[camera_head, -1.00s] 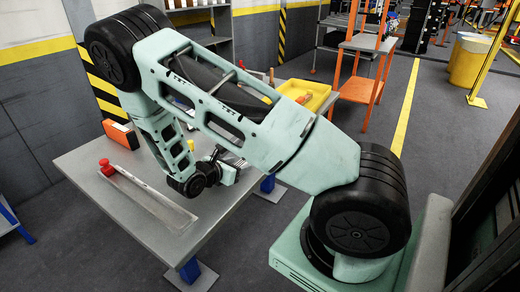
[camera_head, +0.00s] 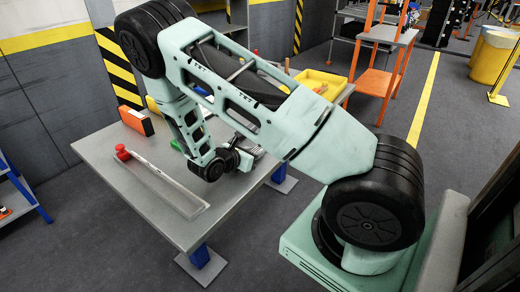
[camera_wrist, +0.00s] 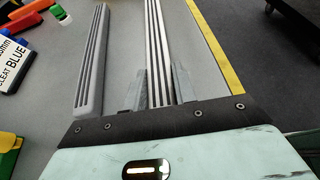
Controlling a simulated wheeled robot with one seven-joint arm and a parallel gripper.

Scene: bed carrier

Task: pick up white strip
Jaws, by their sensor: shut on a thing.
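The white strip (camera_wrist: 157,45), long with dark grooves, runs up the wrist view between the two fingers of my gripper (camera_wrist: 161,78). The fingers are shut on it near its close end, and its far end runs out of the picture. A similar, greyer grooved strip (camera_wrist: 91,62) lies apart to the left of the fingers. In the head view my gripper (camera_head: 244,160) is low over the right part of the grey table. My arm hides most of what it holds there. I cannot tell whether the strip touches the table.
The grey table (camera_head: 140,212) has a long flat piece (camera_head: 165,187) with a red knob (camera_head: 122,153) at left. An orange box (camera_head: 137,121) and a yellow bin (camera_head: 322,82) stand farther back. The wrist view shows a labelled box (camera_wrist: 12,65) and a green object (camera_wrist: 58,12).

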